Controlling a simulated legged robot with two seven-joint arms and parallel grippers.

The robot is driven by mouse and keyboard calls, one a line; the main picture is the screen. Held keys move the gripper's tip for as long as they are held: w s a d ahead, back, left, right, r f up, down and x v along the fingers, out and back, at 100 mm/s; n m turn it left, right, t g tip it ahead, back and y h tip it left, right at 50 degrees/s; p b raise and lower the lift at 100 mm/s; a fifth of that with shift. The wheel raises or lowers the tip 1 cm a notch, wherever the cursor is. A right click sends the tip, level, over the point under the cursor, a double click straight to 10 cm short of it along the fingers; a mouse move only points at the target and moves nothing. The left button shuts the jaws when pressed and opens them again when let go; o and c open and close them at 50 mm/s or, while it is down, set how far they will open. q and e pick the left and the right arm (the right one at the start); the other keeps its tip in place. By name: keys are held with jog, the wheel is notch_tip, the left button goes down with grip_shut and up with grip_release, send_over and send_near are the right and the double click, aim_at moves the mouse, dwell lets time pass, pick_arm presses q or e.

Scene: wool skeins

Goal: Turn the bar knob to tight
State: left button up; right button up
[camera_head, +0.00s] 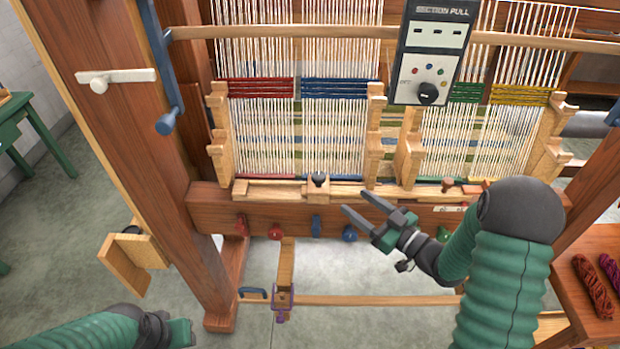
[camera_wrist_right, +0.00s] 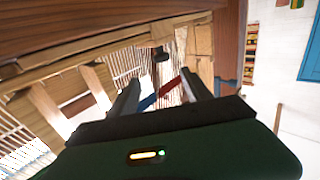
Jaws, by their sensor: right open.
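A small black knob (camera_head: 319,180) sits on a pale wooden block (camera_head: 318,194) on the loom's front beam. I take this to be the bar knob; no tight mark is readable. A dark knob also shows in the right wrist view (camera_wrist_right: 161,54), ahead of the fingers. My right gripper (camera_head: 354,202) is open and empty, to the right of the knob and slightly lower in the picture, apart from it. Its two fingers (camera_wrist_right: 160,88) show spread in the wrist view. My left gripper (camera_head: 180,332) is low at the left edge area, and its jaws are unclear.
A control panel (camera_head: 433,52) with a black dial hangs at the upper right. Coloured pegs, including a red one (camera_head: 241,224) and a blue one (camera_head: 316,226), line the front beam (camera_head: 280,209). A white handle (camera_head: 115,77) is on the left post. Skeins (camera_head: 592,285) lie at right.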

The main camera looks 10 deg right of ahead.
aim_at(324, 179)
jog(key=x, duration=1.3)
jog(key=shift+w+a, duration=0.2)
jog(key=shift+a, duration=0.25)
jog(key=shift+w, duration=0.3)
jog(key=shift+d, duration=0.15)
jog(key=c, duration=0.7)
grip_shut()
